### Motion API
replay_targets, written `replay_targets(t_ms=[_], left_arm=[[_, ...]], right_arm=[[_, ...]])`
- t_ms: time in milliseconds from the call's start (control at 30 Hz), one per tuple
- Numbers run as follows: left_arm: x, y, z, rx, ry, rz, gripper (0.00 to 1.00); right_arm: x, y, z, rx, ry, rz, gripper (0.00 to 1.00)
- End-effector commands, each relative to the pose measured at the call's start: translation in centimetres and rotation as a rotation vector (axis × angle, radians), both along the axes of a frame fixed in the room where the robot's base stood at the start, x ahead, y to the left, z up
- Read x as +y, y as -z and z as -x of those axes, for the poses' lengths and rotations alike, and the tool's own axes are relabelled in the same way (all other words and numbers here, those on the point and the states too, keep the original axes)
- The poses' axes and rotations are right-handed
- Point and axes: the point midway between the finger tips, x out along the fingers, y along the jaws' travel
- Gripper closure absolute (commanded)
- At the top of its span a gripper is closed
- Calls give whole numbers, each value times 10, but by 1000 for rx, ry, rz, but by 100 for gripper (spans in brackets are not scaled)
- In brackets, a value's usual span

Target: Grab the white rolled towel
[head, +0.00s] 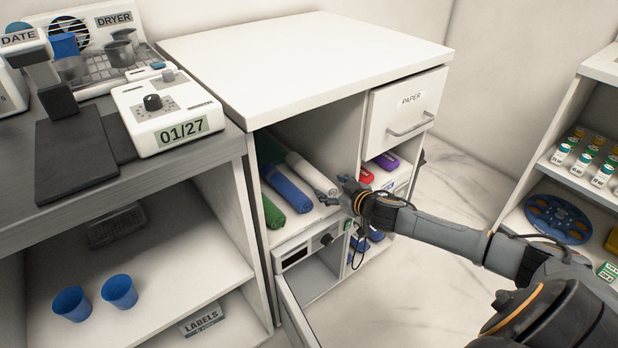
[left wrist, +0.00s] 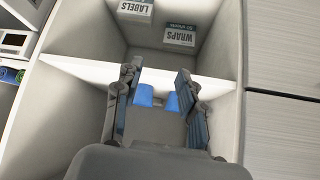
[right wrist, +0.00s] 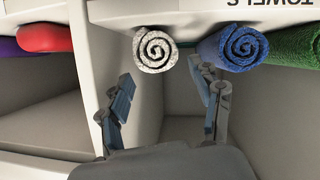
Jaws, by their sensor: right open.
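The white rolled towel (head: 308,172) lies on the upper shelf of the open white cabinet, beside a blue rolled towel (head: 288,188) and a green rolled towel (head: 273,213). My right gripper (head: 334,195) is at the front end of the white towel, open and empty. In the right wrist view the spiral end of the white towel (right wrist: 155,49) faces the camera, roughly between and beyond the open fingertips (right wrist: 160,77); I cannot tell whether they touch it. My left gripper (left wrist: 156,72) shows only in the left wrist view, open, with nothing visibly gripped.
Two blue cups (head: 94,297) stand on the left shelf. A drawer marked PAPER (head: 404,110) and a compartment with red and purple rolls (head: 380,166) are close to my right gripper. A door (head: 296,318) hangs open below. The floor (head: 455,180) at right is clear.

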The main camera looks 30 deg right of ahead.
Motion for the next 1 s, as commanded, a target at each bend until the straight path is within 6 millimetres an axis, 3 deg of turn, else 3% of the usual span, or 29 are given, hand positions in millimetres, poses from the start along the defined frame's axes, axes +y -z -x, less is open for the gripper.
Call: replay_targets(t_ms=[100,467,733,1000], left_arm=[[-4,-7,-12,-70,5,16,60],[-12,-22,-32,-194,14,43,60],[-24,-56,-60,-415,30,94,60],[-28,-70,-67,-491,34,112,60]], right_arm=[[0,6,-13,-2,0,-1,35],[1,11,-32,-2,-1,1,35],[3,20,-63,-1,0,0,35],[3,23,-71,1,-1,1,35]])
